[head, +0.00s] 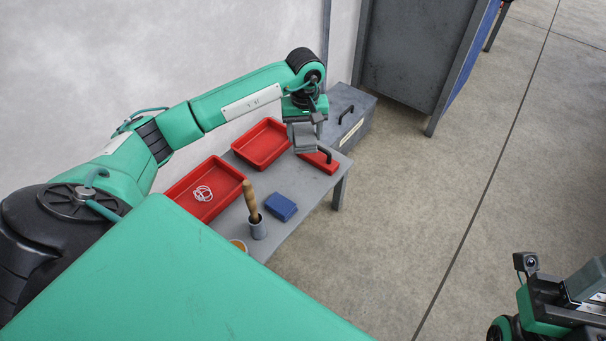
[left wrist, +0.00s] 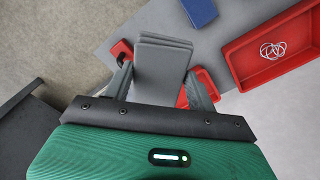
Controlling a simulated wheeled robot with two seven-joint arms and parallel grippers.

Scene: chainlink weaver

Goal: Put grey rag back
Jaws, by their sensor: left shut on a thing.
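The grey rag (head: 306,145) is a folded, layered grey pad. It hangs from my left gripper (head: 303,130), above the far end of the grey table (head: 292,225). In the left wrist view the rag (left wrist: 161,65) sits between the two fingers of my left gripper (left wrist: 160,84), which is shut on it. The rag appears clear of the tabletop. Part of my right gripper (head: 585,285) shows at the lower right edge of the head view, but its fingertips are cut off or unclear.
An empty red tray (head: 286,143) and a red tray (head: 178,189) with white loops stand along the wall. A red block with a black handle (head: 326,164), a blue pad (head: 281,206) and a grey cup with a wooden-handled tool (head: 257,229) are on the table. A grey toolbox (head: 362,108) stands beyond.

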